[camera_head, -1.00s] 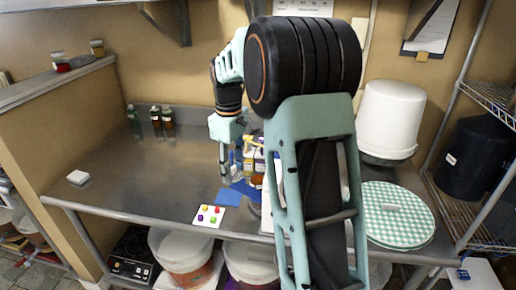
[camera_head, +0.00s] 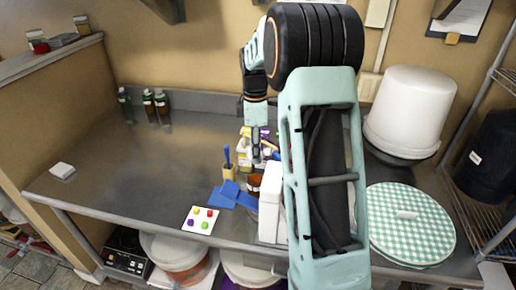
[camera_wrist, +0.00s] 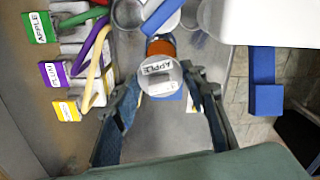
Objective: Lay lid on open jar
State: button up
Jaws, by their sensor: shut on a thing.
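In the head view, the amber jar (camera_head: 254,184) stands on the steel counter beside a white box, and my gripper (camera_head: 256,153) is low above that spot. The lid is not clear in the head view.
Green, purple and yellow tags (camera_wrist: 54,74) stand at left in the wrist view. Blue pieces (camera_head: 233,195), a card with coloured dots (camera_head: 200,219) and a white box (camera_head: 271,203) crowd the jar. A checkered round cover (camera_head: 410,235) lies right. The counter's left (camera_head: 120,185) is mostly clear.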

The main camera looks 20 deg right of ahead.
notch_tip(320, 180, down, 6)
jog(key=b, duration=0.3)
jog(key=shift+f+b, duration=0.2)
jog(key=shift+b, duration=0.15)
jog(key=shift+s+f, duration=0.1)
jog(key=shift+f, duration=0.45)
dwell(3.3)
jog(key=o, duration=1.1)
jog(key=shift+o, duration=0.3)
jog(key=o, duration=0.4)
jog(key=shift+r, duration=0.1)
